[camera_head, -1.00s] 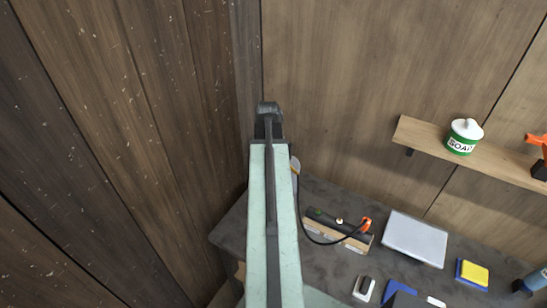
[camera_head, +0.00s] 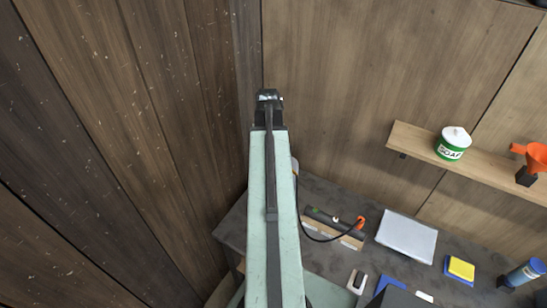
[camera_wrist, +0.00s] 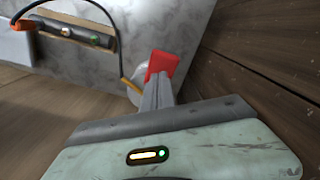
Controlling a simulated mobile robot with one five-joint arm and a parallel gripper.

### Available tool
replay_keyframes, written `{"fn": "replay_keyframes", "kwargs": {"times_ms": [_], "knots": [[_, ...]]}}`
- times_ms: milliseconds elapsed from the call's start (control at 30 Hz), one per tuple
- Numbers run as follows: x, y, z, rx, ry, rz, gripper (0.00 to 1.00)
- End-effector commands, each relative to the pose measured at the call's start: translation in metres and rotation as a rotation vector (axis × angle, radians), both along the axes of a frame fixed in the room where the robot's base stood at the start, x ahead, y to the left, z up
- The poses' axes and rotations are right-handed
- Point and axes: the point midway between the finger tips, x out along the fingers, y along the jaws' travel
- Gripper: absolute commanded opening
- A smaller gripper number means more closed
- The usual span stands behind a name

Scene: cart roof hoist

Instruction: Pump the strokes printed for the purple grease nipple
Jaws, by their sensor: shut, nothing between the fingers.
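In the wrist view my gripper (camera_wrist: 158,90) is shut and empty, its grey fingers pointing at the bench. A red piece (camera_wrist: 163,65) shows at the fingertips; I cannot tell whether they touch it. Behind them is a pale round body (camera_wrist: 135,82), partly hidden, which also shows beside my arm in the head view (camera_head: 294,166). A black hose (camera_head: 302,212) curves from there to an orange-red coupler (camera_head: 361,219) at the right end of a dark nipple strip (camera_head: 335,222). The strip also shows in the wrist view (camera_wrist: 78,34), with a green nipple (camera_wrist: 94,40). No purple nipple or printed number is readable.
The dark bench (camera_head: 340,194) stands in a corner of wooden walls. A grey flat case (camera_head: 406,238), a yellow-blue sponge (camera_head: 460,268) and a blue bottle (camera_head: 525,272) lie to the right. A shelf (camera_head: 415,142) above holds a soap tin (camera_head: 452,145) and orange funnel (camera_head: 532,156).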

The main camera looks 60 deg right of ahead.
Motion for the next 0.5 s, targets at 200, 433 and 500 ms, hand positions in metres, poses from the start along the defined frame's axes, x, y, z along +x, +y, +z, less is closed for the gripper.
{"fn": "replay_keyframes", "kwargs": {"times_ms": [200,433,500], "knots": [[0.0,0.0,-0.02,0.0,0.0,0.0,0.0],[0.0,0.0,-0.044,0.0,0.0,0.0,0.0],[0.0,0.0,-0.051,0.0,0.0,0.0,0.0]]}}
